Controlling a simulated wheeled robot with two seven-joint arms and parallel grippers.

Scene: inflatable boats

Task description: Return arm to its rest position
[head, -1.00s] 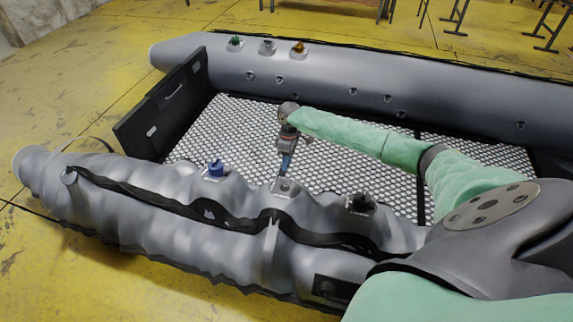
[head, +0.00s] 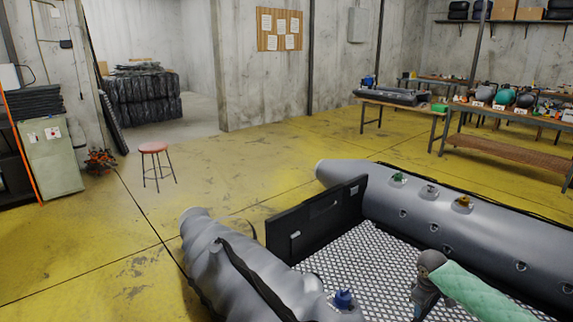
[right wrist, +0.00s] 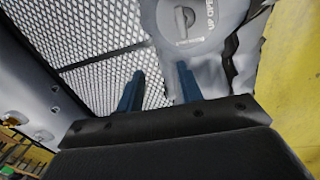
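My right arm reaches in from the lower right of the head view over the inflatable boat (head: 385,210). Its wrist shows at the bottom edge, and the gripper's fingertips are cut off there. In the right wrist view the right gripper (right wrist: 160,80) shows two blue fingers standing apart with nothing between them. A pale grey round valve (right wrist: 186,28) with "UP OPEN" lettering sits on the boat tube just past the fingertips, apart from them in the picture. My left gripper is in neither view.
A blue valve (head: 344,299) sits on the near tube, close to the wrist. Green (head: 398,178), grey (head: 430,189) and orange (head: 463,202) valves sit on the far tube. A black transom board (head: 315,220) crosses the boat's end. A red stool (head: 153,149) stands on open yellow floor.

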